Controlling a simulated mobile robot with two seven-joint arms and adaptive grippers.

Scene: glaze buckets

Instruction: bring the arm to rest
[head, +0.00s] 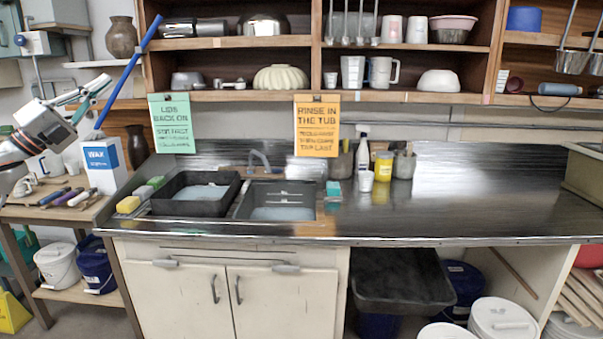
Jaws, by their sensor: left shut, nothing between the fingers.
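My left gripper (102,84) is in the upper left, raised above the wooden side table. Its fingers point up and to the right, and they are shut with nothing between them. My left arm comes in from the left edge. A long blue rod (130,70) slants up close to the fingertips in the picture; what carries it is hard to tell. My right gripper is not in view.
Below the gripper, a white and blue WAX box (103,167) stands on the side table (50,212). A black tub (197,208) sits by the sink (280,213). Shelves (230,43) hang above. The right of the metal counter (480,190) is clear.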

